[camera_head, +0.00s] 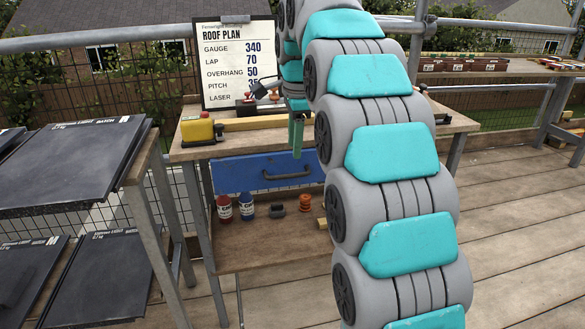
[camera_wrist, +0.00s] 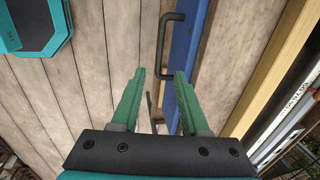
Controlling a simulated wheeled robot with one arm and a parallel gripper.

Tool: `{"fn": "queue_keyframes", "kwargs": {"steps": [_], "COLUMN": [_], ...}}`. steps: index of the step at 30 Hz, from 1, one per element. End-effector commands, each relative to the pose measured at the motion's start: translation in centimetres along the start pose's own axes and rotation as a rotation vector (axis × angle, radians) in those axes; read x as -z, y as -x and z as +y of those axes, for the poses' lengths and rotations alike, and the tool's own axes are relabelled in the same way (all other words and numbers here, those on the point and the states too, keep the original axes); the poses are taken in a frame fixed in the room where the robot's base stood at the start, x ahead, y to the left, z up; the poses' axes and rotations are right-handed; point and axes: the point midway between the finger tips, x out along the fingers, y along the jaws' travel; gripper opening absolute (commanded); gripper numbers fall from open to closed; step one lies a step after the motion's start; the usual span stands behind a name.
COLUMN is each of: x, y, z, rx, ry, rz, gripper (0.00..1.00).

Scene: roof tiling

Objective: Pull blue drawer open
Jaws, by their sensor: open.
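The blue drawer (camera_head: 235,174) sits under the workbench top in the head view, its front appearing flush with the bench. My gripper (camera_head: 297,138) hangs in front of the bench, above the handle in the picture. In the wrist view my gripper (camera_wrist: 160,74) is open, with nothing between its green fingers. The handle (camera_wrist: 166,45) lies beyond the fingertips, sticking out from the blue drawer front (camera_wrist: 186,45). The fingers look apart from the handle. My arm hides the drawer's right end.
On the bench top (camera_head: 440,122) are a yellow tool (camera_head: 198,131) and a roof plan clipboard (camera_head: 238,65). Dark tiles (camera_head: 70,165) lie left. Deck before the drawer looks clear.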

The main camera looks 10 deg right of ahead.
Motion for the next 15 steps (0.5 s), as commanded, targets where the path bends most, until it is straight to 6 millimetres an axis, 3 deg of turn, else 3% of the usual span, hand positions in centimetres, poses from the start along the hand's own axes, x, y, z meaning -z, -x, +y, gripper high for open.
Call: {"fn": "queue_keyframes", "kwargs": {"steps": [5, 15], "x": [0.0, 0.0], "y": [-1.1, -5.4], "z": [0.1, 0.2], "rx": [-0.003, -0.003], "ry": [-0.003, -0.001], "rz": [0.0, -0.001], "gripper": [0.45, 0.45]}}
